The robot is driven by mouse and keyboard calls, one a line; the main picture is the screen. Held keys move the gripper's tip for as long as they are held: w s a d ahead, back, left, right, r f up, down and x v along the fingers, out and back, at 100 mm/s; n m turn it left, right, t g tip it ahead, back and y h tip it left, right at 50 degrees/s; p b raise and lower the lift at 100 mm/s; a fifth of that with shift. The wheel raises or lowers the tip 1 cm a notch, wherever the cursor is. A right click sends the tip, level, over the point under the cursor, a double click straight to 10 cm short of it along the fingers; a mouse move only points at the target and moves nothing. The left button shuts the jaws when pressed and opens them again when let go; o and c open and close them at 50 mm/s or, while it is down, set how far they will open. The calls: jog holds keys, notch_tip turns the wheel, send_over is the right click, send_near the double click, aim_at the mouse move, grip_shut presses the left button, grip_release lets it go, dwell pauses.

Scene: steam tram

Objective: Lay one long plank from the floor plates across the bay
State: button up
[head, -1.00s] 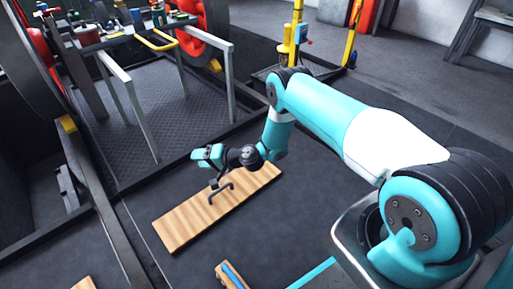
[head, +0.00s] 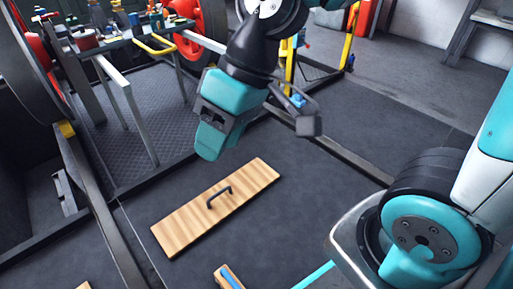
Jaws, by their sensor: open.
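One long wooden plank (head: 185,228) lies flat on the dark floor plates (head: 330,225) in the middle of the head view. A dark handle stands up from its middle. My gripper (head: 215,140) is raised above and beyond the plank, apart from it. It is open and holds nothing. Part of another wooden piece (head: 84,286) shows at the bottom left edge, cut off by the frame. Which opening is the bay is not clear from this view.
A wooden block with a blue top (head: 229,277) lies near the bottom edge. A metal-framed platform with rails (head: 128,105) and red wheels (head: 193,35) stands at the upper left. Yellow posts (head: 350,38) stand behind. Open floor lies to the right of the plank.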

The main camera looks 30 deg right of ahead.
jog(key=s+d+h, duration=0.1)
jog(key=s+d, duration=0.1)
jog(key=s, duration=0.3)
jog(key=shift+s+d+r, duration=0.15)
jog(key=shift+s+d, duration=0.1)
jog(key=shift+s, duration=0.15)
jog(key=shift+o, duration=0.5)
notch_tip(320, 180, up, 46)
jog(key=p, duration=4.6)
jog(key=shift+r, duration=0.25)
jog(key=shift+f, duration=0.2)
